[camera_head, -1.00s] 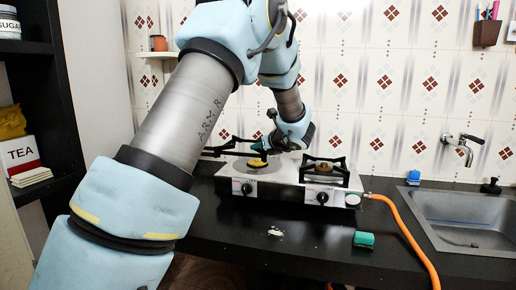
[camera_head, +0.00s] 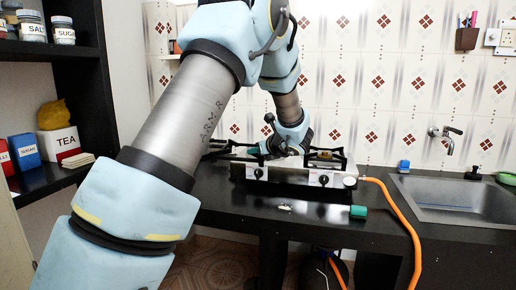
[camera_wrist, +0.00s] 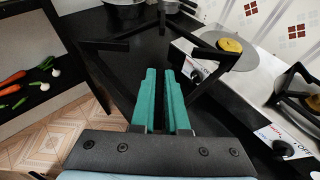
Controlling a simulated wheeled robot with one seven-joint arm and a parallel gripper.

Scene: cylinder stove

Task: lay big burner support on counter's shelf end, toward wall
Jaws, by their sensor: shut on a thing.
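The big burner support is a black open metal frame; in the wrist view (camera_wrist: 97,66) its arms spread past both sides of my fingers. My gripper (camera_wrist: 165,75) has teal fingers, shut on this support. In the head view the support (camera_head: 222,148) shows as dark bars left of the stove, and my gripper (camera_head: 268,148) is partly hidden by my wrist. The support is over the counter's left part (camera_wrist: 135,62), toward the shelf; I cannot tell whether it touches the counter. The steel stove (camera_head: 285,171) stands to its right.
A yellow round thing (camera_wrist: 230,45) lies on the stove's left plate. A smaller support (camera_wrist: 295,90) sits on the right burner. A pot (camera_wrist: 125,10) stands beyond the held support. The black shelf (camera_head: 75,100) is at the left, and an orange hose (camera_head: 395,205) runs right.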

